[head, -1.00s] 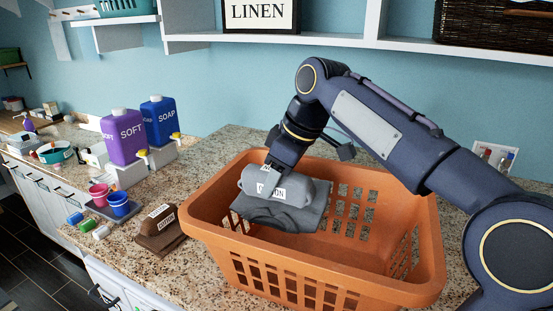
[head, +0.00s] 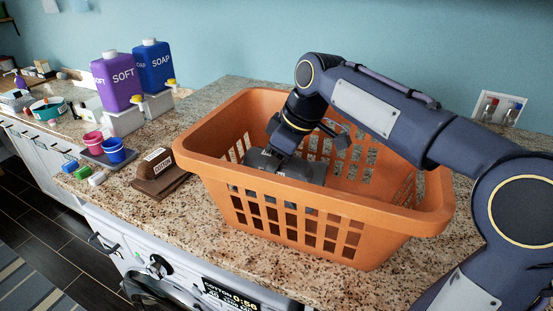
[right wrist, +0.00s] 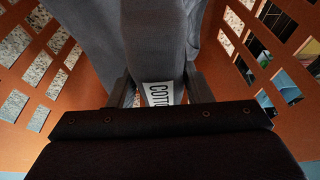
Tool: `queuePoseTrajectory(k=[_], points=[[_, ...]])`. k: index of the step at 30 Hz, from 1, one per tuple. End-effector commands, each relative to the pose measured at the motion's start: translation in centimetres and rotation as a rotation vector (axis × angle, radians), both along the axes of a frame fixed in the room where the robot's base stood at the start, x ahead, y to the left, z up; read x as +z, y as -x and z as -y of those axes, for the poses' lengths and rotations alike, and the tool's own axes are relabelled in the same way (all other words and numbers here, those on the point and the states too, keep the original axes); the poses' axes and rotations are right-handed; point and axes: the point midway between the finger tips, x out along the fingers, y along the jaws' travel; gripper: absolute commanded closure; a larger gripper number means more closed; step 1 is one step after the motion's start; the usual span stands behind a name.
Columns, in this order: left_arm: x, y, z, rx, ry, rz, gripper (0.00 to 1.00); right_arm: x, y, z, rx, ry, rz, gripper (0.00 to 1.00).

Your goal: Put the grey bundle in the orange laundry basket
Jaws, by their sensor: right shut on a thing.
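The orange laundry basket (head: 330,222) stands on the granite counter in the head view. My right gripper (head: 280,150) reaches down inside it, shut on the grey bundle (head: 300,170). The basket's front wall hides the lower part of the bundle, so I cannot tell whether it touches the basket floor. In the right wrist view the grey bundle (right wrist: 155,45), with a white label, sits between the two fingers (right wrist: 160,92), and the basket's orange walls (right wrist: 90,85) surround it. My left gripper is not in view.
A brown labelled bundle (head: 158,175) lies left of the basket. Behind it are purple (head: 117,82) and blue (head: 153,68) bottles on white stands, and a tray with pink and blue cups (head: 113,150). A washer front (head: 165,270) is below the counter edge.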

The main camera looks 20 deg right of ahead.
Motion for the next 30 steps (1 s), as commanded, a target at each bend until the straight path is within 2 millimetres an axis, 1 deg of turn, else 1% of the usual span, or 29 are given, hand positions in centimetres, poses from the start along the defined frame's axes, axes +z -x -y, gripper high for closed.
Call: queuePoseTrajectory(k=[8,9,12,15,21,24,26,30], points=[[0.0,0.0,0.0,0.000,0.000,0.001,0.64,0.0,0.0,0.0,0.000,0.000,0.001,0.97],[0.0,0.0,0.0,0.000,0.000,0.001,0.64,0.0,0.0,0.0,0.000,0.000,0.001,0.54],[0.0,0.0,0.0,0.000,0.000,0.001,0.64,0.0,0.0,0.0,0.000,-0.001,0.001,0.41],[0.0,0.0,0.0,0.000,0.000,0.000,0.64,0.0,0.0,0.0,0.000,0.000,0.000,0.29],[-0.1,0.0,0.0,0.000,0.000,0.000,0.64,-0.1,0.0,0.0,0.000,0.000,-0.001,0.29],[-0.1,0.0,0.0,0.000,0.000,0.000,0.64,0.2,0.1,0.1,0.000,0.001,-0.001,0.29],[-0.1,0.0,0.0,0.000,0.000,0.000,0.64,0.7,0.2,0.2,0.000,0.000,0.001,0.29],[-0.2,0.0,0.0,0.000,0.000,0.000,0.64,2.7,0.8,0.8,-0.001,-0.001,0.003,0.29]])
